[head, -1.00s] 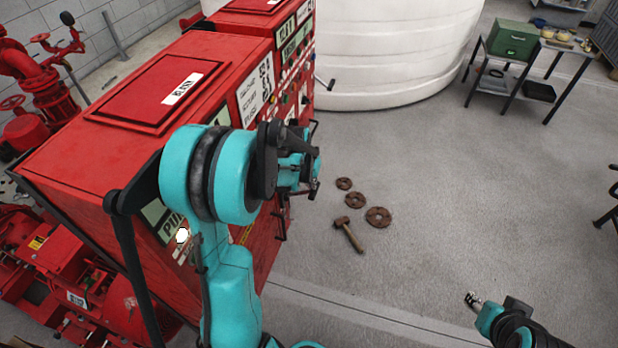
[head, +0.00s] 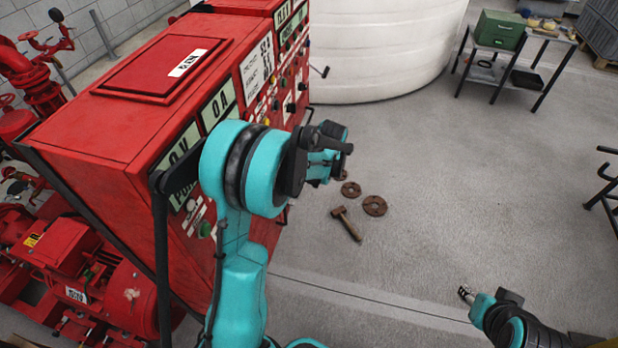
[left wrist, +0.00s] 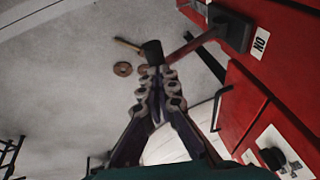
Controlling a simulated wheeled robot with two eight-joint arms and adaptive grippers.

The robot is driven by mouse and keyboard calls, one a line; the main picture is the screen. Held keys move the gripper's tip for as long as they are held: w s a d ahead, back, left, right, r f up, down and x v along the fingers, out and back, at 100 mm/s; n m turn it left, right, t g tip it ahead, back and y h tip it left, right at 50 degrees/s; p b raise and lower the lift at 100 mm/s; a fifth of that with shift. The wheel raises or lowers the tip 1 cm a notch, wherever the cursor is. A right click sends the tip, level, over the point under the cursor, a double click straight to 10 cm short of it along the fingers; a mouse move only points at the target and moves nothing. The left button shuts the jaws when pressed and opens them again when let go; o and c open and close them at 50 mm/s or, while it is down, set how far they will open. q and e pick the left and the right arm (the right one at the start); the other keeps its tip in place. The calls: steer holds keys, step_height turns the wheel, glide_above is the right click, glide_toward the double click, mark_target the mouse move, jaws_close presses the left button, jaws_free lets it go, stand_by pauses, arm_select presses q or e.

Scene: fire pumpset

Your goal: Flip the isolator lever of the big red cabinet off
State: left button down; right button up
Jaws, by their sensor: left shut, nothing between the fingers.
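The big red cabinet (head: 100,135) stands at the left in the head view, its panel front facing right. In the left wrist view, the isolator lever (left wrist: 190,48) has a red shaft and a black knob. It sticks out from a dark base on the red cabinet front (left wrist: 285,75), beside an ON label (left wrist: 260,42). My left gripper (left wrist: 157,88) is shut and empty, its fingertips close to the knob; whether they touch is unclear. In the head view the arm hides the lever. My right gripper (head: 466,294) is low at the right, away from the cabinet, too small to judge.
A white tank (head: 380,50) stands behind the cabinet. A hammer (head: 346,222) and rusty discs (head: 375,206) lie on the floor. A table with a green box (head: 500,30) is at the back right. Red pump machinery (head: 85,290) is at lower left.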

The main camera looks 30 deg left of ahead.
arm_select(q)
step_height(320, 180, down, 14)
steer(key=d+y+b, duration=0.1)
steer(key=b, duration=0.8)
steer(key=shift+w+d, duration=0.2)
steer(key=shift+w, duration=0.1)
arm_select(e)
step_height(320, 180, down, 10)
steer(key=shift+s, duration=0.25)
arm_select(q)
steer(key=shift+f, duration=0.15)
